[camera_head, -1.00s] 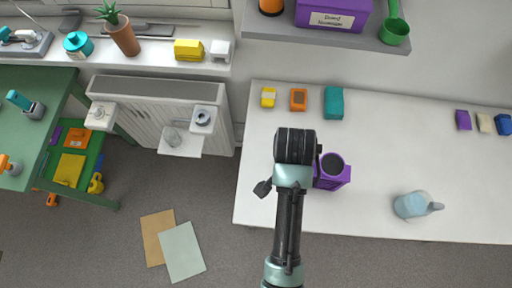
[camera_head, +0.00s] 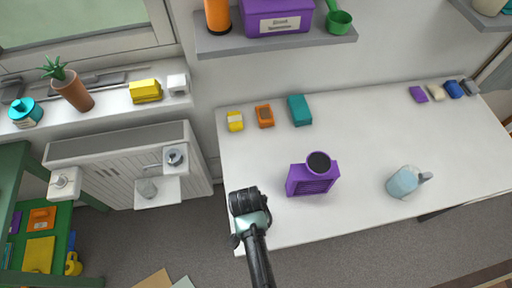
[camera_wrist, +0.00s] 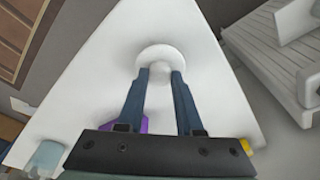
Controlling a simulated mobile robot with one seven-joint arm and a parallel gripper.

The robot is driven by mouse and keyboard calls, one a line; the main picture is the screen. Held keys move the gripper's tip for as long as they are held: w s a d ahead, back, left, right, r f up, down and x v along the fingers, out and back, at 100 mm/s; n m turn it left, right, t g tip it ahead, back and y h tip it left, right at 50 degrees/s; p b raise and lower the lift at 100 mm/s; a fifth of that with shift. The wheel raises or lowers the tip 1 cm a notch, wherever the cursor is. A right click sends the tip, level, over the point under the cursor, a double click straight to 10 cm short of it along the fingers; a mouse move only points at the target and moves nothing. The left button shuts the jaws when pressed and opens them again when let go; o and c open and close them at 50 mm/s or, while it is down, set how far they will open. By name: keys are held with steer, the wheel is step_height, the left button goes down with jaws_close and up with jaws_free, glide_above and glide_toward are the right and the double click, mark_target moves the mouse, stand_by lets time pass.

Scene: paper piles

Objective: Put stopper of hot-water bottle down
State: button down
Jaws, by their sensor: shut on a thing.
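A white round piece, which I take for the stopper (camera_wrist: 162,56), sits between the fingertips of my gripper (camera_wrist: 160,74) in the wrist view. The fingers are shut on it, and white tabletop (camera_wrist: 85,85) lies behind it. I cannot tell whether it touches the table. In the head view my gripper (camera_head: 246,204) is over the table's left front part; its fingers and the stopper are hidden beneath the wrist. I cannot make out a hot-water bottle for certain.
A purple box-like thing with a black round top (camera_head: 314,176) stands right of my gripper. A light-blue jug (camera_head: 403,182) is farther right. Small yellow, orange (camera_head: 264,116) and teal (camera_head: 299,110) items line the back. Clear table lies between. A radiator (camera_head: 125,165) is left.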

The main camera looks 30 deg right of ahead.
steer(key=shift+f, duration=0.8)
steer(key=shift+f, duration=0.15)
steer(key=c, duration=0.6)
jaws_free()
steer(key=shift+o, duration=0.2)
